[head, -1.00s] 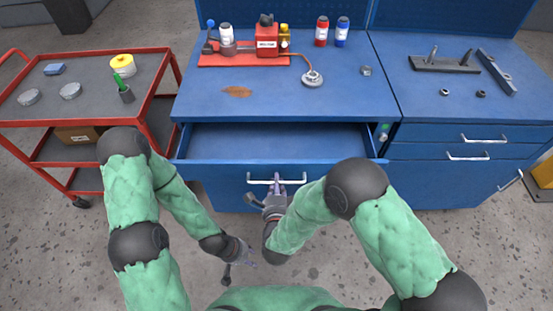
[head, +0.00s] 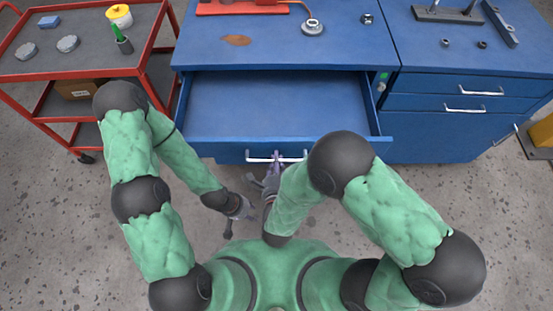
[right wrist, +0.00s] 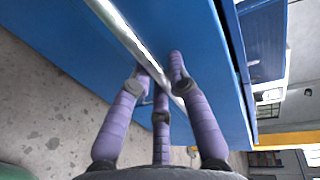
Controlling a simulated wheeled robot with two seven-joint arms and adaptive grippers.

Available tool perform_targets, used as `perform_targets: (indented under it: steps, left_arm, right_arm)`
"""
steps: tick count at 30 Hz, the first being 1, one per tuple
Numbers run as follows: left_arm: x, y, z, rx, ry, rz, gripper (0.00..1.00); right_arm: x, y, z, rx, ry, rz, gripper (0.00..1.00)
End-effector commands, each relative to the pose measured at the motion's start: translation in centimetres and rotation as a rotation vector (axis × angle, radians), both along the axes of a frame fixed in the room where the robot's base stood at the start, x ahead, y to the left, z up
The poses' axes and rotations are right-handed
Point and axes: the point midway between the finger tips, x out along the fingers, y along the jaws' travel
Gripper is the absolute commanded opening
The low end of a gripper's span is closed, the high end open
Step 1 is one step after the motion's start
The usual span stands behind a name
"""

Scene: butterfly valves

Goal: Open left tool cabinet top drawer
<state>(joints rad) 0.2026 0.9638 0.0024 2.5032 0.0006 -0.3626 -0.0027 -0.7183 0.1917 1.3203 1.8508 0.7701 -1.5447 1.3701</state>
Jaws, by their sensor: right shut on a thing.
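The left tool cabinet is blue, and its top drawer (head: 277,107) stands well out, with its empty inside showing in the head view. The drawer's silver bar handle (head: 257,159) runs along its front. My right gripper (head: 276,160) is shut on the handle near its middle. In the right wrist view, its purple fingers (right wrist: 164,82) are around the silver handle (right wrist: 128,40), close against the blue drawer front. My left gripper (head: 240,212) hangs low and away from the cabinet, left of the right gripper; its fingers are too small to judge.
A red cart (head: 8,90) with several small items stands at the left. The blue worktop (head: 340,45) holds a round metal part (head: 312,27) and a red-based assembly (head: 240,8). Another drawer cabinet (head: 465,90) is at the right. Grey floor is open in front.

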Motion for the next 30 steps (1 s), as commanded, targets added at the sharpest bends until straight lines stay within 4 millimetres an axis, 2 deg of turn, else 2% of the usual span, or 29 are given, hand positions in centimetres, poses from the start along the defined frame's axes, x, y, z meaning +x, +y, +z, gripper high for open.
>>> perform_targets:
  steps: [1, 3, 17, 30]
  left_arm:
    - [0.0, 0.0, 0.0, 0.000, 0.000, 0.000, 0.40]
    - [0.0, 0.0, 0.0, 0.000, 0.000, 0.000, 0.40]
    - [0.0, 0.0, 0.0, 0.000, 0.000, 0.000, 0.40]
    - [0.0, 0.0, 0.0, 0.000, 0.000, 0.000, 0.40]
  right_arm:
    - [0.0, 0.0, -0.1, 0.000, 0.002, 0.000, 0.27]
    - [0.0, 0.0, -0.1, 0.000, 0.002, 0.000, 0.43]
    - [-0.6, 0.2, 0.1, 0.001, 0.000, 0.004, 0.43]
    - [-5.2, 0.2, 1.1, 0.000, 0.000, 0.006, 0.43]
